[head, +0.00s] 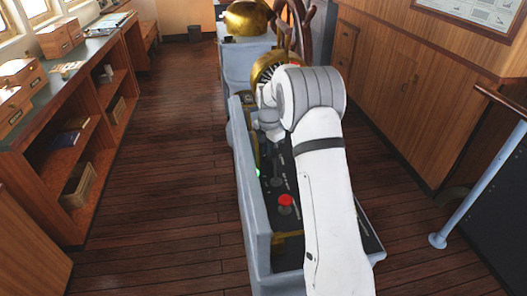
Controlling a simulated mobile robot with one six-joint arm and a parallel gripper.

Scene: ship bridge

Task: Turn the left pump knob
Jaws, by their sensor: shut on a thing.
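The grey console (250,210) stands in the middle, with a dark panel facing up. My white arm reaches over it from the lower right, and its wrist bends down toward the panel's far part. My gripper (271,131) shows only in small part below the wrist, low over the panel. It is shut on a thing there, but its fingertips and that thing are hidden. I cannot make out the left pump knob. A red knob (286,200) sits on the near part of the panel, apart from my gripper. A small green light shows at the panel's left edge.
A brass instrument (247,18) and a ship's wheel (301,24) stand beyond the console. A shelf counter (85,95) with wooden boxes runs along the left. Wood cabinets and a blue-grey rail (480,180) are at right. The floor left of the console is clear.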

